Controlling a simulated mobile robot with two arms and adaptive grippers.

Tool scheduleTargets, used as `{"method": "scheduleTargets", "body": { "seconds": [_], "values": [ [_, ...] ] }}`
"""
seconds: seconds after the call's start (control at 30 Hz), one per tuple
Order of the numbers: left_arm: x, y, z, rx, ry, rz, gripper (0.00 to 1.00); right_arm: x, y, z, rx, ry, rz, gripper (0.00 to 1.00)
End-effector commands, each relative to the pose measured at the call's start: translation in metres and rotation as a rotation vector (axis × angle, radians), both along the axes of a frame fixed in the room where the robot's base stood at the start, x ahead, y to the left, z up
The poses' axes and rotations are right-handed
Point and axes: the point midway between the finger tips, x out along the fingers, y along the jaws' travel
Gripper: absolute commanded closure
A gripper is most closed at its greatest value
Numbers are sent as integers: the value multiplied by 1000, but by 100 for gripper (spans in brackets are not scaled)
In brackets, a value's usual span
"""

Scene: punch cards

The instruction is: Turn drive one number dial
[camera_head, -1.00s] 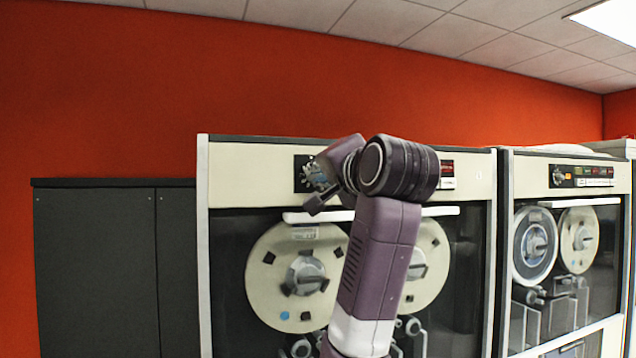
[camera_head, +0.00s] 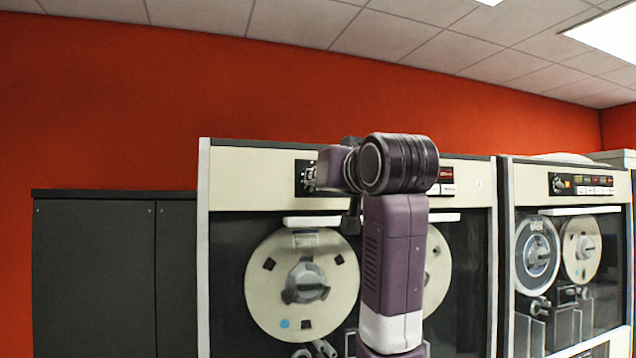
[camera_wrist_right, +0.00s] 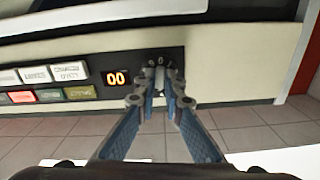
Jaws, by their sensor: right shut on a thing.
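The first tape drive (camera_head: 255,170) stands in the middle of the head view, with a black control panel (camera_head: 299,190) on its cream top strip. The number dial (camera_wrist_right: 154,64) shows at the right end of the panel in the right wrist view, beside a lit display (camera_wrist_right: 117,78) that reads 00. My right gripper (camera_wrist_right: 159,88) is shut on the dial, one blue finger on each side, and its tips hide much of it. In the head view my purple right arm covers the middle of the panel. My left gripper is in neither view.
Several labelled buttons (camera_wrist_right: 50,83) sit beside the display, clear of the fingers. Two tape reels (camera_head: 262,285) lie below the panel, partly behind my arm. A second tape drive (camera_head: 528,178) stands at the right and a dark cabinet (camera_head: 95,270) at the left.

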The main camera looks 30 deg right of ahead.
Motion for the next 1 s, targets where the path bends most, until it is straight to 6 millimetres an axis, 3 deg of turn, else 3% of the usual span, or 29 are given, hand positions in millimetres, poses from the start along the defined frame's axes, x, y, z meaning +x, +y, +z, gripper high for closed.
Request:
{"method": "scheduleTargets", "body": {
  "seconds": [0.3, 0.8, 0.83, 1.0],
  "values": [
    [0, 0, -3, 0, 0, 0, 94, 2, 1, -6, -105, 41, 2, 100],
    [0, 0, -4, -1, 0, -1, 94, 2, 1, -6, -122, 45, 2, 100],
    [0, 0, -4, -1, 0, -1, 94, 2, 1, -6, -122, 45, 2, 90],
    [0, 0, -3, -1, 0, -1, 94, 1, 1, -4, -122, 40, 2, 74]
  ]
}}
